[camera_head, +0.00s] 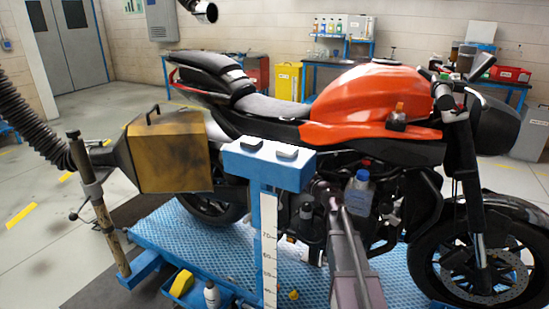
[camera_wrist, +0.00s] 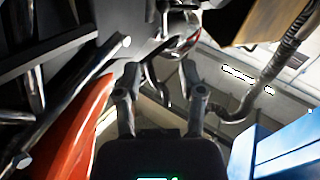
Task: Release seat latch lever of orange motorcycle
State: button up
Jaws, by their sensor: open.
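The orange motorcycle (camera_head: 365,95) stands upright on a blue textured platform, with its black seat (camera_head: 270,106) left of the orange tank. I cannot pick out the seat latch lever for certain. In the wrist view a thin, dark curved piece (camera_wrist: 150,92) shows between and beyond my fingers; I cannot tell if it is the lever. My gripper (camera_wrist: 160,68) is open, its two fingers apart with nothing held. Orange bodywork (camera_wrist: 78,125) lies left of it. In the head view my gripper is not clearly visible; my arm rises in front of the motorcycle's lower middle.
A blue stand (camera_head: 268,165) with a ruler post stands in front of the motorcycle. A yellow-brown box (camera_head: 170,150) with a ribbed hose (camera_head: 35,128) is at the left. A blue-capped bottle (camera_head: 360,192) is near the engine. Platform (camera_head: 230,250) space is partly clear at the front.

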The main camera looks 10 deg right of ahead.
jog(key=shift+a, duration=0.2)
jog(key=x, duration=1.4)
jog(key=shift+s+a, duration=0.1)
grip_shut()
